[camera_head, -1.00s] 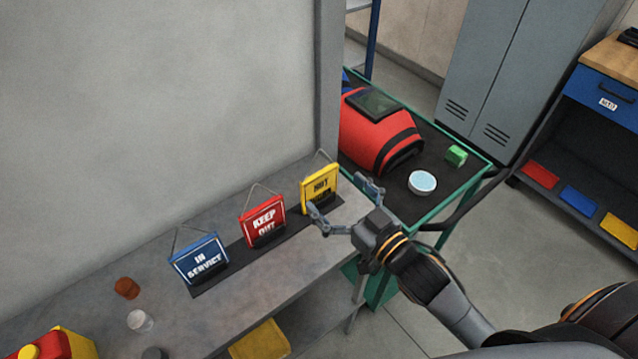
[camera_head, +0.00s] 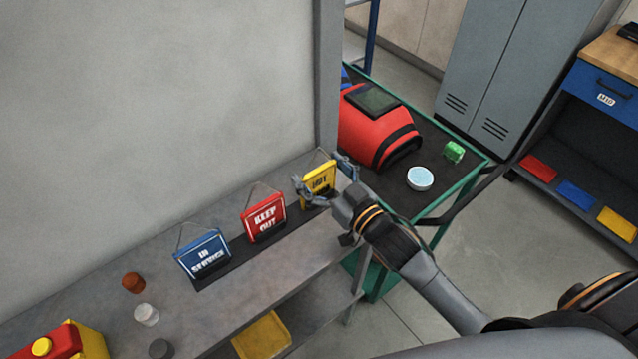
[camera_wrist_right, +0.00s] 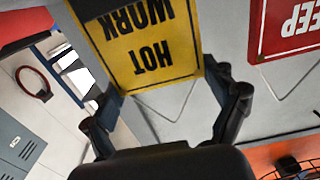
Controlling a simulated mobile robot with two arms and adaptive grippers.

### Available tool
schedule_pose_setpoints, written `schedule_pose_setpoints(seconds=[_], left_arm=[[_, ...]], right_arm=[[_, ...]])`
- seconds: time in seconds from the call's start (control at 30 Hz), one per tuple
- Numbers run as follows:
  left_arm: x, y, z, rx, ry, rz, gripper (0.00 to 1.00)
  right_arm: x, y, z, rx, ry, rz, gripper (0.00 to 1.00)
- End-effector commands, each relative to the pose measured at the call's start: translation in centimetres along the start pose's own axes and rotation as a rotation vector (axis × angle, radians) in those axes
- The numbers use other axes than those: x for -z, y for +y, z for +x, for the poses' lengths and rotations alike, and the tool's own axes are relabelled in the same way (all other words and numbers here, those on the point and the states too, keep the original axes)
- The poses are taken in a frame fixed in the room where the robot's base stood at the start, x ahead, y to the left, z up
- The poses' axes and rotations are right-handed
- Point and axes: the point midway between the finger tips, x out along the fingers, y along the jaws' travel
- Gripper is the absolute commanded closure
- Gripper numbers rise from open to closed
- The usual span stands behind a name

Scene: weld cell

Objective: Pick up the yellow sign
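The yellow "HOT WORK" sign (camera_head: 319,183) stands in the dark strip holder at the right end of the grey shelf, by the wall. My right gripper (camera_head: 323,176) is at it, with one finger at each side edge. In the right wrist view the yellow sign (camera_wrist_right: 148,45) shows upside down, between the spread fingers (camera_wrist_right: 160,88). The fingers are apart and very close to its edges; I cannot tell whether they touch it. The gripper hides part of the sign's lower half in the head view. My left gripper is not in view.
The red "KEEP OUT" sign (camera_head: 264,218) and blue "IN SERVICE" sign (camera_head: 203,256) stand left in the same strip (camera_head: 237,262). Small cups and a red-yellow container (camera_head: 62,343) are further left. A green-framed cart (camera_head: 462,190) with a red welding helmet (camera_head: 377,132) stands right.

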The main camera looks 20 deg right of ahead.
Motion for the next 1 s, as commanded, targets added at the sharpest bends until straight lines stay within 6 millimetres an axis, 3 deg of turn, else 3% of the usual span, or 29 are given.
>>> schedule_pose_setpoints(seconds=[0.47, 0.63, 0.9, 1.0], left_arm=[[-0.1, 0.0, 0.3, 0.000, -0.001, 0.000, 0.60], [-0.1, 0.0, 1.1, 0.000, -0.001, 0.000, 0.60], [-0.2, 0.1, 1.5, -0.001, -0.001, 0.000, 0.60], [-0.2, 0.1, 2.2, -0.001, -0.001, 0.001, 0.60]], right_arm=[[0.9, 0.0, 0.0, 0.000, 0.003, -0.003, 0.47], [3.2, 0.0, 0.0, 0.002, 0.005, -0.004, 0.47], [9.1, -3.9, -3.3, 0.003, 0.007, 0.003, 0.47], [10.0, -5.8, -5.0, 0.002, 0.002, 0.007, 0.47]])
